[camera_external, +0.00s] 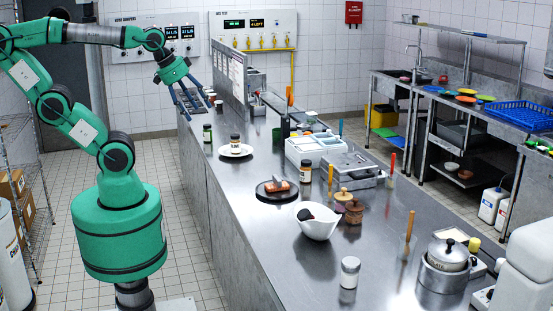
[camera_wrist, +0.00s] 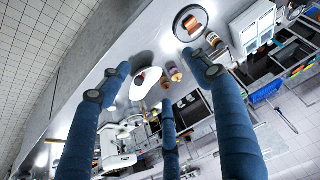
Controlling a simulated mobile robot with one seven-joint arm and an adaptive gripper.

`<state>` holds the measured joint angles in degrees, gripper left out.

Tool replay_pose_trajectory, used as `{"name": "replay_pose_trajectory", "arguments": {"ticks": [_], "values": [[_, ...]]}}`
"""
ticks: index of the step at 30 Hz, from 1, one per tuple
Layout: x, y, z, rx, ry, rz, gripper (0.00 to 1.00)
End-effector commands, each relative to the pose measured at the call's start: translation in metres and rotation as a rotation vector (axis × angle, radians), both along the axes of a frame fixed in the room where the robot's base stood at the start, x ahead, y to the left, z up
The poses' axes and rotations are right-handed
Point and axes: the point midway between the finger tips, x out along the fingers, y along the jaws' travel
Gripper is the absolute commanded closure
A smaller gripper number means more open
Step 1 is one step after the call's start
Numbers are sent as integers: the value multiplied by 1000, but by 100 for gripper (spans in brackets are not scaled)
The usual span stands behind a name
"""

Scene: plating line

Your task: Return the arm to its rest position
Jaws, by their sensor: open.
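My green arm (camera_external: 85,125) rises from its base at the left, bends over at the top and reaches right. My gripper (camera_external: 196,108) hangs at its end over the far left part of the steel counter (camera_external: 235,215), fingers pointing down. The blue fingers are spread apart with nothing between them. In the wrist view, my gripper's fingers (camera_wrist: 158,78) are also spread and empty. That view looks across the counter from above, with no object touching the fingers.
A partition (camera_external: 228,72) stands near the gripper. Wire shelving (camera_external: 25,150) stands at left.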

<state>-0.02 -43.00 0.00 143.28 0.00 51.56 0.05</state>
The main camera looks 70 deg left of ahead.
Motion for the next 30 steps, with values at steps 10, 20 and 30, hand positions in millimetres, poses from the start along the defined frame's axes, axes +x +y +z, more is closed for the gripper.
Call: {"name": "replay_pose_trajectory", "arguments": {"ticks": [10, 20, 30], "values": [[0, 0, -27, 0, 0, 0, 37], [0, 0, -43, 0, 0, 0, 37], [0, 0, -42, 0, 0, 1, 37]]}}
